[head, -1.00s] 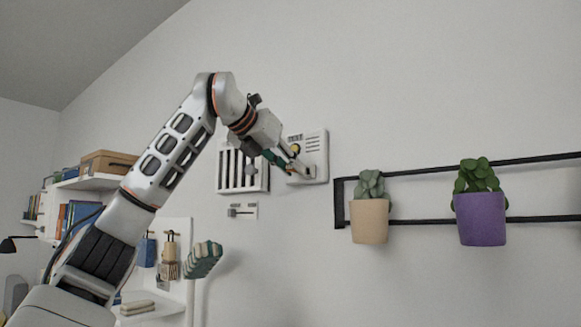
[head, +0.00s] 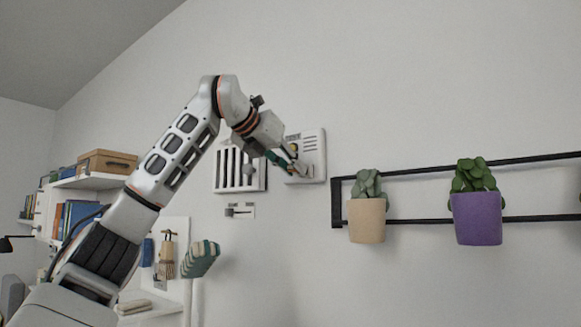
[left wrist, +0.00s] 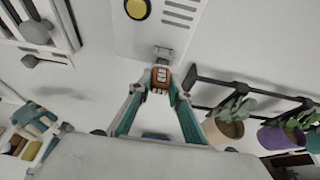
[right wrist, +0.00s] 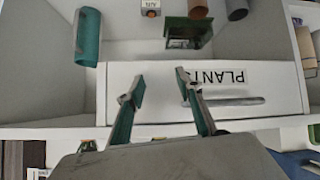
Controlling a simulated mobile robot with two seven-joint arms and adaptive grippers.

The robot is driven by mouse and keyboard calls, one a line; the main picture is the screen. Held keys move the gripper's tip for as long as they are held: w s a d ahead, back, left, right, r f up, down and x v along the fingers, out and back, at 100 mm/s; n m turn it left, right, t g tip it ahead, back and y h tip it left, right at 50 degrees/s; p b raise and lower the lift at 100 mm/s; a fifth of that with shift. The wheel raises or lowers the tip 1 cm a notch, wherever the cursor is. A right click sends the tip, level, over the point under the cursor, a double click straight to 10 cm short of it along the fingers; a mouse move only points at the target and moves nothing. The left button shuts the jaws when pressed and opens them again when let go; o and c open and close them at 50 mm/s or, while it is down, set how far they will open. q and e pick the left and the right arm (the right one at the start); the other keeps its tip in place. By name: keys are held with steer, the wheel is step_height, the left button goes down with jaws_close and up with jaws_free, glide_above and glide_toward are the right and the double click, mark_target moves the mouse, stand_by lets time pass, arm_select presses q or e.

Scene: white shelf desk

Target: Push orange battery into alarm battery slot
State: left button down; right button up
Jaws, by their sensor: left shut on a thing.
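The alarm is a white wall panel (head: 315,146) with a yellow round button and slits. It also shows at the top of the left wrist view (left wrist: 190,42). A grey metal slot piece (left wrist: 165,54) sits on its lower part. My left gripper (left wrist: 161,80) is shut on the orange battery (left wrist: 161,76), which has a pale label and faces the slot piece just below it. I cannot tell whether battery and slot touch. In the head view my left gripper (head: 299,167) is at the panel's lower part. My right gripper (right wrist: 160,86) is open and empty.
A barred white wall unit (head: 239,168) and a small switch plate (head: 240,211) are left of the alarm. A black rail with potted plants (head: 478,216) is to the right. Before my right gripper is a white box marked PLANTS (right wrist: 225,82), with several small items above.

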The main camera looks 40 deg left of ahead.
arm_select(q)
steer(key=shift+w, duration=0.6)
steer(key=c, duration=1.8)
jaws_free()
steer(key=v, duration=1.2)
